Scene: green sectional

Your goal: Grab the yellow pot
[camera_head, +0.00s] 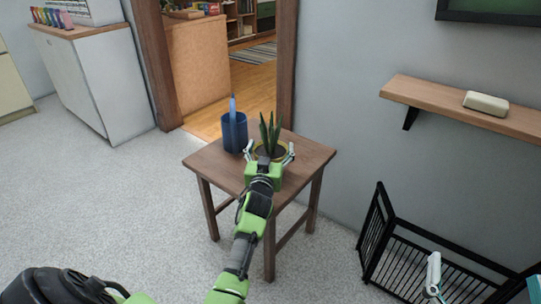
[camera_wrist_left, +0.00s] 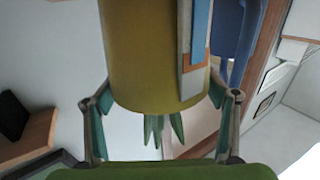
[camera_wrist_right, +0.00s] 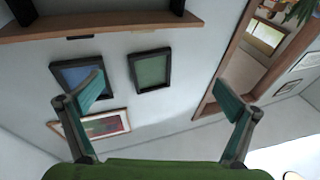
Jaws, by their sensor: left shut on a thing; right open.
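The yellow pot (camera_head: 284,152) holds a spiky green plant and stands at the wooden side table (camera_head: 215,168); I cannot tell whether it touches the tabletop. My left gripper (camera_head: 268,153) is shut around the pot from the near side, one finger on each side, and its body hides most of the pot's front in the head view. In the left wrist view the pot (camera_wrist_left: 145,55) fills the space between the fingers, with leaves pointing down in that picture. My right gripper (camera_wrist_right: 165,95) is open and empty, facing the wall; part of it shows at the head view's lower right.
A blue container (camera_head: 234,133) with a blue item in it stands left of the pot on the table. A black metal pen (camera_head: 400,255) stands at the right. A wall shelf (camera_head: 460,107) holds a pale block (camera_head: 486,102). The floor left of the table is clear.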

